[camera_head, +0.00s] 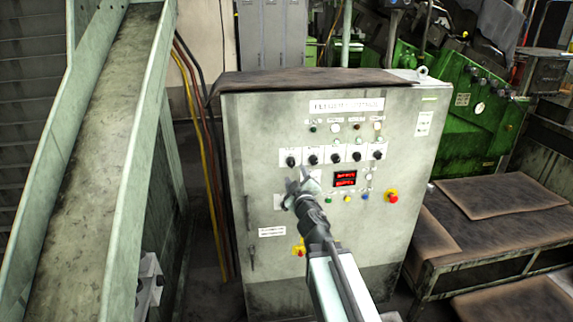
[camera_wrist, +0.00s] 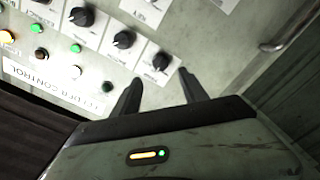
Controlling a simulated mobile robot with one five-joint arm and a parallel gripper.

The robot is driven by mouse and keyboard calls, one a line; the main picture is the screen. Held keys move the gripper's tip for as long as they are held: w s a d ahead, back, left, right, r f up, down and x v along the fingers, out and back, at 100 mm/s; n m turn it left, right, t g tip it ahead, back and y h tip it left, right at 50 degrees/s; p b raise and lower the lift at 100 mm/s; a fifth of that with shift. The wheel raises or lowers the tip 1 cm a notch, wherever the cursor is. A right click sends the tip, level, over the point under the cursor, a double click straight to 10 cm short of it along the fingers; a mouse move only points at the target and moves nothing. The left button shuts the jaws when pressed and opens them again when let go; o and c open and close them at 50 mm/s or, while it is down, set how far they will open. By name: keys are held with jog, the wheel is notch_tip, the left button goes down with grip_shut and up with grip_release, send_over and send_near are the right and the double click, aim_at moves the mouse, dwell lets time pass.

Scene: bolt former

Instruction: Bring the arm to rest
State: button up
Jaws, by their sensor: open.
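My arm reaches up from the bottom of the head view, with my gripper (camera_head: 301,180) in front of the grey control cabinet (camera_head: 250,200), just below its row of black knobs (camera_head: 336,157). In the wrist view my gripper (camera_wrist: 160,85) shows two dark fingers spread apart with nothing between them. A black knob (camera_wrist: 161,61) is just beyond the fingertips; I cannot tell whether they touch it. My arm hides part of the cabinet's lower front.
The cabinet front also has a red digital display (camera_head: 345,178) and a red emergency button (camera_head: 392,196). A sloped metal chute (camera_head: 100,150) stands at left. A green machine (camera_head: 470,110) and brown-topped platforms (camera_head: 500,210) are at right.

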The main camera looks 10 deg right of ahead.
jog(key=s+d+f+m+g+h, duration=0.2)
jog(key=s+d+f+m+g, duration=0.15)
jog(key=f, duration=0.35)
jog(key=s+d+f+m+g+h, duration=0.25)
jog(key=s+f+m+g, duration=0.2)
jog(key=f, duration=0.25)
jog(key=s+a+f+g+y, duration=0.2)
jog(key=s+a+f+g, duration=0.1)
jog(key=s, duration=0.5)
jog(key=s+a+f+g+y, duration=0.2)
jog(key=s+a+f+g, duration=0.1)
jog(key=s+f+g, duration=0.2)
jog(key=s+g, duration=0.2)
jog(key=s, duration=0.1)
jog(key=shift+s+a+f+m+p, duration=0.15)
jog(key=shift+s+f+m+p, duration=0.15)
jog(key=shift+s+m+p, duration=0.1)
jog(key=shift+w+y, duration=0.1)
jog(key=shift+y, duration=0.15)
